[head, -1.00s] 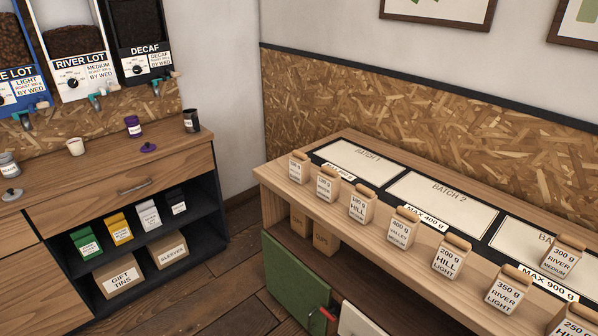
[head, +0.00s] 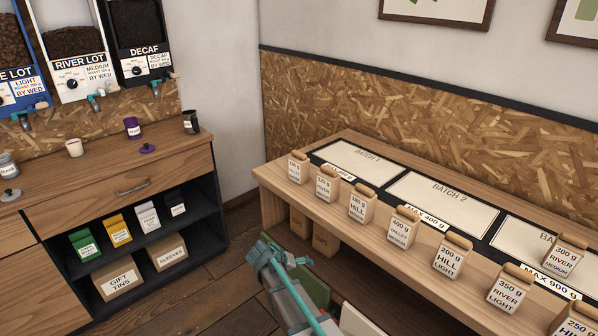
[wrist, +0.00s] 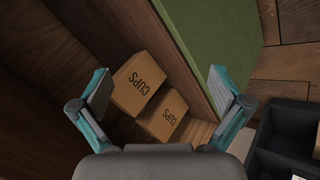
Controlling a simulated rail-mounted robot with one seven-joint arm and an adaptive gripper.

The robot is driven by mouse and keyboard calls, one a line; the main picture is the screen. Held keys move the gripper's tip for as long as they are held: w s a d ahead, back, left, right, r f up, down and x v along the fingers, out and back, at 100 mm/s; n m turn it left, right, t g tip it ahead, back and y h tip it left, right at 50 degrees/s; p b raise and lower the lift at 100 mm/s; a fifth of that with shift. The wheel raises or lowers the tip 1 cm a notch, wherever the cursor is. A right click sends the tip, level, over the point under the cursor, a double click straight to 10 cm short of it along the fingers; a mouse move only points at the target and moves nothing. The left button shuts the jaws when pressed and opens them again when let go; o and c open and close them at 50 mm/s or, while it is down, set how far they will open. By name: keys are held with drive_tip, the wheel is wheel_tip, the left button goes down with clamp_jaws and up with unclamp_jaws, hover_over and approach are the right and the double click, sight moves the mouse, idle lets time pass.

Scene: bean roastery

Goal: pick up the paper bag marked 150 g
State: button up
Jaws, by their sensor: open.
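A row of small paper bags with wooden-looking tops stands along the front of the bench. The two leftmost bags, the end bag (head: 298,168) and the one beside it (head: 327,184), have labels too small to read surely, so I cannot tell which is marked 150 g. A 180 g Hill bag (head: 362,205) stands to their right. My gripper (head: 262,247) is below and left of the bench's front edge, apart from every bag. In the wrist view my gripper (wrist: 160,92) is open and empty, with no paper bag showing.
Cups boxes (wrist: 139,82) sit on the shelf under the bench, near a green door (wrist: 215,40). A dark shelf unit (head: 205,225) stands left, with floor between.

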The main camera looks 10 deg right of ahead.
drive_tip(key=w+a+r+m+t+h, duration=0.3)
drive_tip(key=w+r+t, duration=0.1)
drive_tip(key=w+r, duration=1.1)
drive_tip(key=m+t+h, duration=0.3)
drive_tip(key=m+h, duration=0.1)
drive_tip(key=m, duration=0.4)
approach(297, 155)
drive_tip(key=d, duration=0.1)
drive_tip(key=p+x, duration=0.3)
drive_tip(key=x, duration=0.7)
drive_tip(key=shift+w+f, duration=0.1)
drive_tip(key=shift+w, duration=0.25)
drive_tip(key=shift+a, duration=0.1)
drive_tip(key=c, duration=1.7)
